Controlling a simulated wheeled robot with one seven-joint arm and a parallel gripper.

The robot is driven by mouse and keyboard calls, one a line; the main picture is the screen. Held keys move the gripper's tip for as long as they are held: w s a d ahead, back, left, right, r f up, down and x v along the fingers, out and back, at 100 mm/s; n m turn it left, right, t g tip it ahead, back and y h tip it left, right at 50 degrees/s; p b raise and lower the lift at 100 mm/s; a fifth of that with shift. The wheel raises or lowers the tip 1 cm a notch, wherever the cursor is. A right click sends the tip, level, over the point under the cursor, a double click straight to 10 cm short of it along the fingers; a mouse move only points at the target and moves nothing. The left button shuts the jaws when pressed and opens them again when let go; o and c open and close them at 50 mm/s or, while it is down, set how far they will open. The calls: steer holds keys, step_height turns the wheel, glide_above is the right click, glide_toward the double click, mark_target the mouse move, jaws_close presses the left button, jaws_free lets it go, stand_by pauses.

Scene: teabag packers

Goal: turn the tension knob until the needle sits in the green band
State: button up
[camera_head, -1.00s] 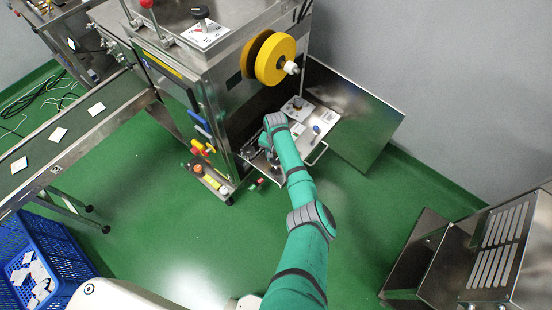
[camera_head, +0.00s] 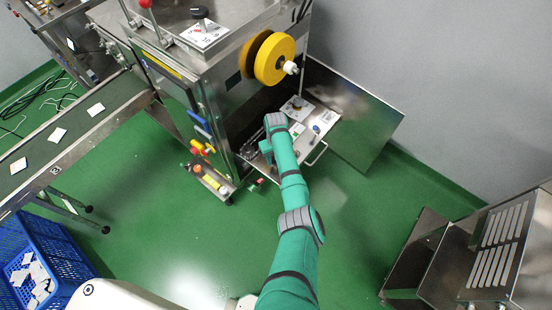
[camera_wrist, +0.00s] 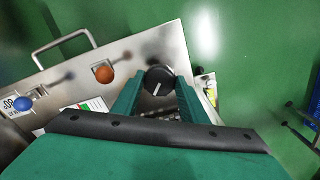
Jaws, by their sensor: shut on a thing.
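A round black knob (camera_wrist: 158,76) with a white pointer line stands on a steel panel (camera_wrist: 140,45) in the wrist view. My gripper (camera_wrist: 160,84) has a teal finger on either side of it and is shut on it. The pointer line slants down and left in that view. A white card with a red corner (camera_wrist: 88,104) lies left of the fingers, partly hidden by my gripper. In the head view, my arm reaches to the pull-out panel (camera_head: 312,140) and hides the knob.
An orange knob (camera_wrist: 104,74) and a blue knob (camera_wrist: 22,103) stand left on the same panel, near its handle (camera_wrist: 62,42). Yellow reels (camera_head: 275,58) hang above the panel in the head view. A conveyor (camera_head: 75,135) stands left; green floor is open in front.

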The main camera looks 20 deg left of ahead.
steer(key=shift+n, duration=0.9)
steer(key=o, duration=1)
steer(key=shift+o, duration=0.2)
step_height(320, 180, up, 11)
steer(key=shift+s+f, duration=0.1)
steer(key=shift+f, duration=0.1)
